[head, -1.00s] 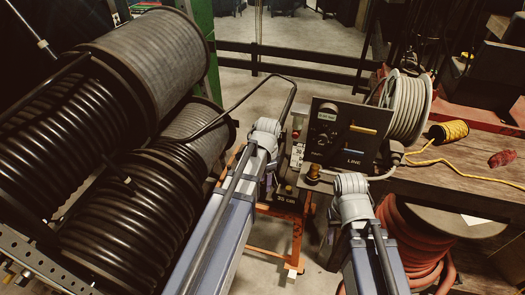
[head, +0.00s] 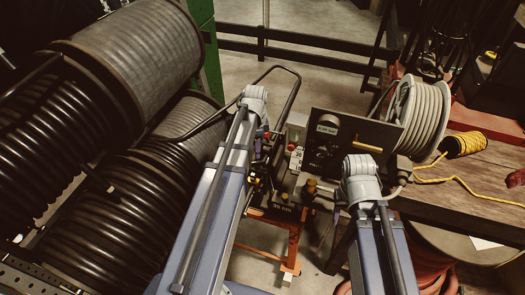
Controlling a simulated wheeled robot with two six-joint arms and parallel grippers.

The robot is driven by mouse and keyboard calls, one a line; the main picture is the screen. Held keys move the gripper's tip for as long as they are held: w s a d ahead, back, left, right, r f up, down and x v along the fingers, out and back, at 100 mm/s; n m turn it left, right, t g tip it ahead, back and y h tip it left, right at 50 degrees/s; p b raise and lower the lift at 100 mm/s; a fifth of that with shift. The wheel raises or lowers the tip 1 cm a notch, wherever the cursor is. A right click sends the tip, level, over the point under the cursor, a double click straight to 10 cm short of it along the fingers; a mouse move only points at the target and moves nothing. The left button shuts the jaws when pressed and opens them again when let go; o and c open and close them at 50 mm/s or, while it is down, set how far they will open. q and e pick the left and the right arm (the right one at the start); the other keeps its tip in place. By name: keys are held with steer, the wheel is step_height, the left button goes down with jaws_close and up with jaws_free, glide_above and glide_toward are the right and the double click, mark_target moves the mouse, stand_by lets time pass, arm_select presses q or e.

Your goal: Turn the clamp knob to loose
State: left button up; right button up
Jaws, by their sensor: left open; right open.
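The crimper stands in the middle of the head view, with a dark upright panel (head: 345,130) that carries small dark dials, a pale label and a yellow bar. A brass-coloured knob (head: 311,187) stands on the low bench part in front of the panel. I cannot tell which knob is the clamp knob. My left gripper (head: 259,155) is open, left of the panel and apart from the brass knob; its fingers are small and dark. My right gripper (head: 338,212) is open, low and just right of the brass knob, mostly hidden behind my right forearm.
Large black hose reels (head: 130,195) fill the left side. A bent dark tube handle (head: 290,80) rises behind my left wrist. A grey hose reel (head: 415,118) and a yellow rope spool (head: 466,144) sit on the wooden bench (head: 480,185) at right. An orange frame (head: 292,245) stands below.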

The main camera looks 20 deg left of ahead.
mark_target(257, 162)
arm_select(q)
steer(key=shift+w, duration=0.3)
arm_select(e)
steer(key=shift+w, duration=0.3)
arm_select(q)
step_height(257, 162, down, 8)
steer(key=b, duration=0.8)
steer(key=shift+r, duration=0.15)
arm_select(e)
step_height(257, 162, down, 8)
steer(key=shift+r, duration=0.15)
arm_select(q)
jaws_close()
